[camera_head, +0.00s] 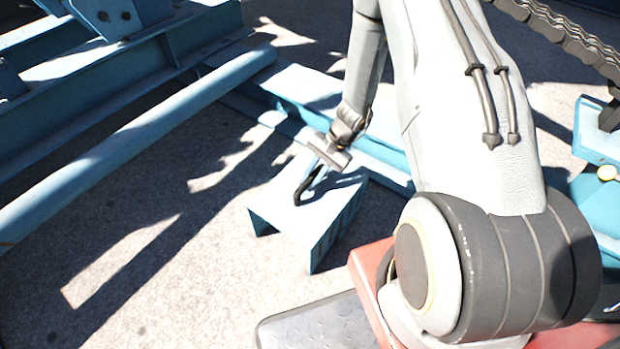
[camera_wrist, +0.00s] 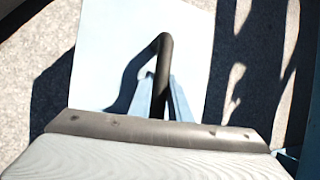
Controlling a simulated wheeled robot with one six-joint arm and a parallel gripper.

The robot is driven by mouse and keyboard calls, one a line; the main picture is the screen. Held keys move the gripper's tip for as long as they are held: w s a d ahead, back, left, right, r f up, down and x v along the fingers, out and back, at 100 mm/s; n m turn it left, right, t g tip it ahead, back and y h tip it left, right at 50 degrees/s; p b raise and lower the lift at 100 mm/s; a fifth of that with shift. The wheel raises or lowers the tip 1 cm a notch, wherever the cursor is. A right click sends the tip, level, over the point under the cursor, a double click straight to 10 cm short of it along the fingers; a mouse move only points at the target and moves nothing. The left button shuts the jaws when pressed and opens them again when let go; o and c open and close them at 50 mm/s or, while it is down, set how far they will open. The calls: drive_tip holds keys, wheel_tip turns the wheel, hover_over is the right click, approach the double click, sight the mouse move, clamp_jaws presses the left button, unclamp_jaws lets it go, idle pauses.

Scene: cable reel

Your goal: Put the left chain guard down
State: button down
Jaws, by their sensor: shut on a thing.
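The chain guard (camera_head: 290,215) is a light blue, channel-shaped cover with an open underside and a black bar handle on top. In the head view it is at the centre, left of my arm's base. My gripper (camera_head: 314,176) reaches down from above and is shut on the handle. In the wrist view the pale top of the guard (camera_wrist: 115,45) fills the middle, and the black handle (camera_wrist: 162,62) runs between the blue fingertips (camera_wrist: 161,97). The guard looks roughly level over the concrete; I cannot tell whether its lower edges touch the ground.
A thick blue pipe (camera_head: 130,150) and blue steel frame lie to the left. A blue beam (camera_head: 375,160) runs close behind the guard. A chain (camera_head: 565,35) is at the upper right. Bare concrete (camera_head: 190,270) with shadows is open to the left and front.

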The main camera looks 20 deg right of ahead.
drive_tip(key=shift+f, duration=0.15)
drive_tip(key=c, duration=1.6)
unclamp_jaws()
drive_tip(key=shift+c, duration=0.2)
drive_tip(key=p+v, duration=0.3)
drive_tip(key=v, duration=0.9)
drive_tip(key=shift+r+p, duration=0.2)
drive_tip(key=shift+p, duration=0.2)
drive_tip(key=s+a+r+n+g+h, duration=0.1)
drive_tip(key=s+a+r+n, duration=0.3)
drive_tip(key=a+r, duration=0.4)
drive_tip(key=s+a+r+n+g+h, duration=0.1)
drive_tip(key=s+a+r+n+h, duration=0.15)
drive_tip(key=a+r, duration=0.45)
drive_tip(key=s+a+r+n+t+h, duration=0.1)
drive_tip(key=s+a+r+n, duration=0.3)
drive_tip(key=s, duration=0.5)
drive_tip(key=s+a+r+n+t+h, duration=0.1)
drive_tip(key=s+a+r+n, duration=0.4)
drive_tip(key=s+a, duration=0.3)
drive_tip(key=shift+s+r+n+t, duration=0.15)
drive_tip(key=shift+s+n+t, duration=0.15)
drive_tip(key=shift+s+n, duration=0.75)
